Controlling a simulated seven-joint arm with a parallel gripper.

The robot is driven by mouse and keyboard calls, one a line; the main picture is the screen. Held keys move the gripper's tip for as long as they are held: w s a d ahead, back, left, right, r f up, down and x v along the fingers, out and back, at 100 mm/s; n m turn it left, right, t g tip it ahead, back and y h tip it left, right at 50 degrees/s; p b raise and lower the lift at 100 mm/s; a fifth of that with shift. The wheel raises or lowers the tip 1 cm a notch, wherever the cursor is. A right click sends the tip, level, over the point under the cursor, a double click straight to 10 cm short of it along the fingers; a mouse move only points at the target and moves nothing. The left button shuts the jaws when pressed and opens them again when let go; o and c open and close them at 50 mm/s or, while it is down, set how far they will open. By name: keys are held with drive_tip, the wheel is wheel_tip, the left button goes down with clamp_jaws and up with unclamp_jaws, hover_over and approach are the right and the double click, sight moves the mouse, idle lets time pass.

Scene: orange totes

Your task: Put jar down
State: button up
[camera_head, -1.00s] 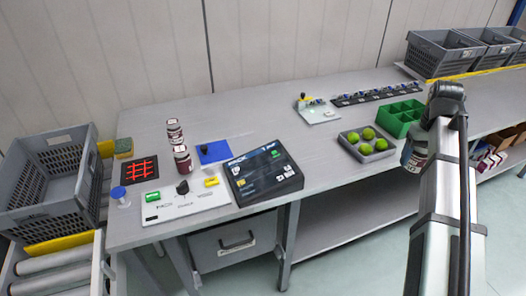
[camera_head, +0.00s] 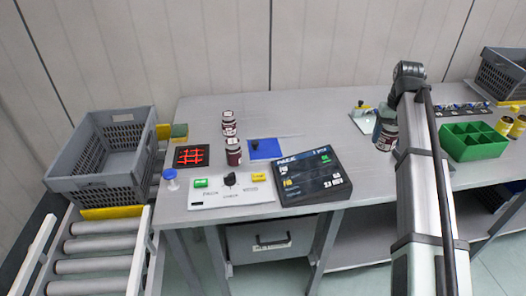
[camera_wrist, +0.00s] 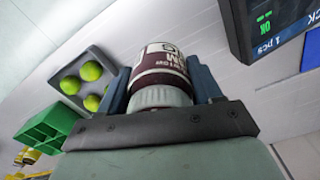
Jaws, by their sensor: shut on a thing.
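A dark jar with a white label (camera_head: 385,137) hangs in my gripper (camera_head: 384,116) over the right part of the bench in the head view. In the wrist view the same jar (camera_wrist: 162,62) sits between the two blue-grey fingers of my gripper (camera_wrist: 160,88), its pale lid end towards the camera. My gripper is shut on it. Whether its far end touches the bench cannot be told. Dark jars with white labels (camera_head: 229,121) (camera_head: 233,153) stand on the left part of the grey bench (camera_head: 310,112).
A black box with a screen (camera_head: 312,178), a white control panel (camera_head: 228,194) and a blue mat (camera_head: 265,149) lie left of my arm. A green divided tray (camera_head: 473,141) stands right. The wrist view shows a grey tray of green balls (camera_wrist: 105,58). Bench space behind the box is clear.

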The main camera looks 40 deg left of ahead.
drive_tip(key=s+a+r+n, duration=0.1)
drive_tip(key=s+a, duration=0.3)
drive_tip(key=a, duration=1)
drive_tip(key=s+a, duration=0.4)
drive_tip(key=a, duration=0.9)
drive_tip(key=s+a+r+n, duration=0.1)
drive_tip(key=s+a, duration=0.3)
drive_tip(key=a, duration=1)
drive_tip(key=s+a+n, duration=0.1)
drive_tip(key=s+a, duration=2.1)
drive_tip(key=a, duration=0.2)
drive_tip(key=s+a+f+n, duration=0.1)
drive_tip(key=s+a+f, duration=0.1)
drive_tip(key=s+a, duration=0.3)
drive_tip(key=s+a+f, duration=0.2)
drive_tip(key=s, duration=0.6)
drive_tip(key=s+a+f+n, duration=0.1)
drive_tip(key=s+a+f, duration=0.25)
drive_tip(key=s, duration=0.25)
drive_tip(key=shift+w+d+f+n, duration=0.45)
drive_tip(key=shift+f+n, duration=0.85)
drive_tip(key=shift+f, duration=1.75)
drive_tip(key=shift+w+d+f+n, duration=0.15)
drive_tip(key=shift+w+f+n, duration=0.85)
drive_tip(key=shift+f, duration=2.1)
drive_tip(key=shift+w+d+f+n, duration=0.3)
drive_tip(key=shift+f+n, duration=1.3)
drive_tip(key=shift+f, duration=1.45)
